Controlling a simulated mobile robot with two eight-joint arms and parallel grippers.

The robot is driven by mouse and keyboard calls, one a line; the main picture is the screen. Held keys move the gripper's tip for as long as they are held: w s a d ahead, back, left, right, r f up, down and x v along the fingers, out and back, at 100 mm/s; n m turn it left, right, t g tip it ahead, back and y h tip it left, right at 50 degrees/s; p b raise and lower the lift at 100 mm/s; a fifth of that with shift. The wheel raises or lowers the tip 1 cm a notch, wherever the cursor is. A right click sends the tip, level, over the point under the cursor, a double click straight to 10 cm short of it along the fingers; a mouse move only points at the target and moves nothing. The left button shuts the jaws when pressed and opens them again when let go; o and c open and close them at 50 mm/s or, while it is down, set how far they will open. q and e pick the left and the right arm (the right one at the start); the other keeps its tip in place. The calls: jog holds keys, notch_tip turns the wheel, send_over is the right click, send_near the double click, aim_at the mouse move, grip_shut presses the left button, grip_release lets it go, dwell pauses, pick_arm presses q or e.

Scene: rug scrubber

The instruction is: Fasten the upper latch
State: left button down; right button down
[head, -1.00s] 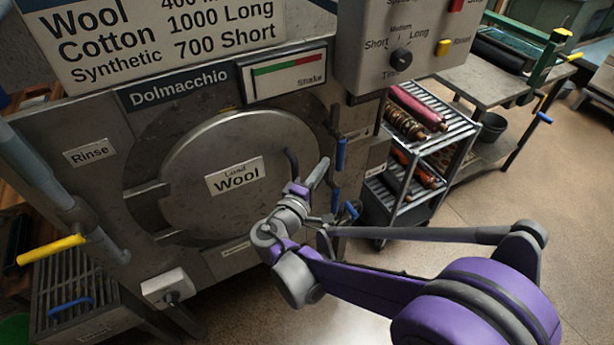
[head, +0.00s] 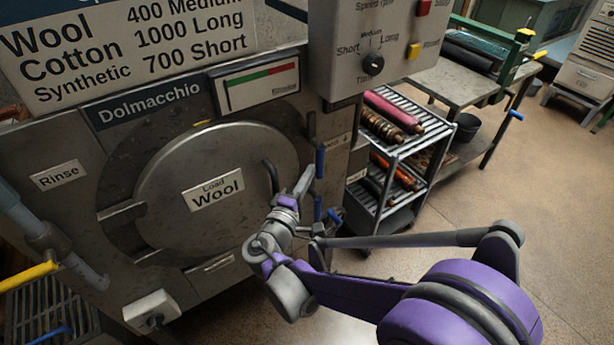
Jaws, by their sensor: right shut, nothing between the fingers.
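The round metal door (head: 215,225), labelled "Load Wool", sits closed in the front of the machine. A dark curved handle (head: 270,174) is at its right edge. Right of the door, an upright blue grip (head: 320,161) belongs to what looks like the upper latch. Lower down are more blue grips (head: 318,208), partly beside my wrist. My right gripper (head: 304,180) is shut and empty, pointing up between the door handle and the upper blue grip. Its tip is close to the upper grip; I cannot tell whether they touch. My left gripper is not in view.
A control box (head: 372,40) with a dial juts out above right. A rack (head: 415,140) of rolled rugs stands right of the machine, with a metal table (head: 455,85) behind. A yellow-handled lever (head: 28,276) is at left. Floor at right is clear.

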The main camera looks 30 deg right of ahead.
aim_at(321, 174)
jog(key=shift+d+f, duration=0.1)
jog(key=shift+d, duration=0.05)
jog(key=d+n+t+h+b, duration=0.1)
jog(key=b, duration=0.1)
jog(key=d+f+n+t+h+b, duration=0.1)
jog(key=b, duration=0.1)
jog(key=shift+w+d+f+n+t, duration=0.1)
jog(key=shift+d+f+n+t, duration=0.05)
jog(key=shift+n+t, duration=0.2)
jog(key=shift+d+n+t+h+b, duration=0.3)
jog(key=shift+d+n+t+b, duration=0.2)
jog(key=shift+n+t, duration=0.2)
jog(key=d+r+p, duration=0.2)
jog(key=d+r, duration=0.1)
jog(key=d, duration=0.3)
jog(key=shift+w+d+r+p, duration=0.25)
jog(key=shift+w+r+p, duration=0.05)
dwell(0.3)
